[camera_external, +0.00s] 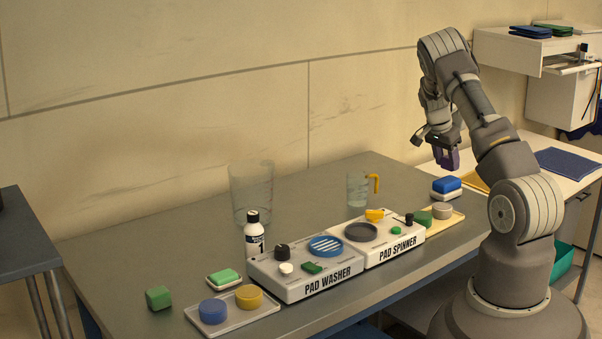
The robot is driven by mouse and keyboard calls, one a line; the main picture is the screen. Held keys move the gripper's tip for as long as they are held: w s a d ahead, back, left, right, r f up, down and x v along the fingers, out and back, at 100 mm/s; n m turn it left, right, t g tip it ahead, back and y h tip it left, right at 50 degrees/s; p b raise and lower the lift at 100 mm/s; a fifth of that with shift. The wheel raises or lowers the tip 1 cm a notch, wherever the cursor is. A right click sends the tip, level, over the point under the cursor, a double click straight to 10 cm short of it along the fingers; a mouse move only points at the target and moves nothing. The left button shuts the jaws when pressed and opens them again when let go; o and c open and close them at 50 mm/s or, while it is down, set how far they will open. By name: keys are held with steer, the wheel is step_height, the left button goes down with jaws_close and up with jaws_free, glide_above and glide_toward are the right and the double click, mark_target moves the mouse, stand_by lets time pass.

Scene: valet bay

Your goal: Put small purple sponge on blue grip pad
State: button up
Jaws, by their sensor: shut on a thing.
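My gripper (446,148) hangs in the air above the far right part of the grey table, pointing down. It is shut on the small purple sponge (447,160), which shows as a dark purple block between the fingers. The sponge touches nothing below it. A flat blue textured mat, which looks like the blue grip pad (567,164), lies on the white counter at the right, behind my arm. Its visible top is bare.
Below my gripper, a blue sponge (446,183) sits on a white dish. The pad spinner (395,252), pad washer (310,291), clear jug (357,190), tall clear container (251,190) and bottle (254,237) stand on the table (150,255). A yellow item (473,180) lies near the counter's left edge.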

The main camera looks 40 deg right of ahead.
mark_target(445, 167)
steer(key=shift+w+d+f, duration=0.1)
steer(key=shift+w+d, duration=0.05)
steer(key=shift+w, duration=0.05)
step_height(445, 167, down, 3)
steer(key=shift+f+b, duration=0.2)
steer(key=shift+b, duration=0.5)
steer(key=o, duration=1.2)
steer(key=shift+o, duration=0.2)
steer(key=p+v, duration=0.3)
steer(key=v, duration=0.9)
steer(key=shift+r, duration=0.1)
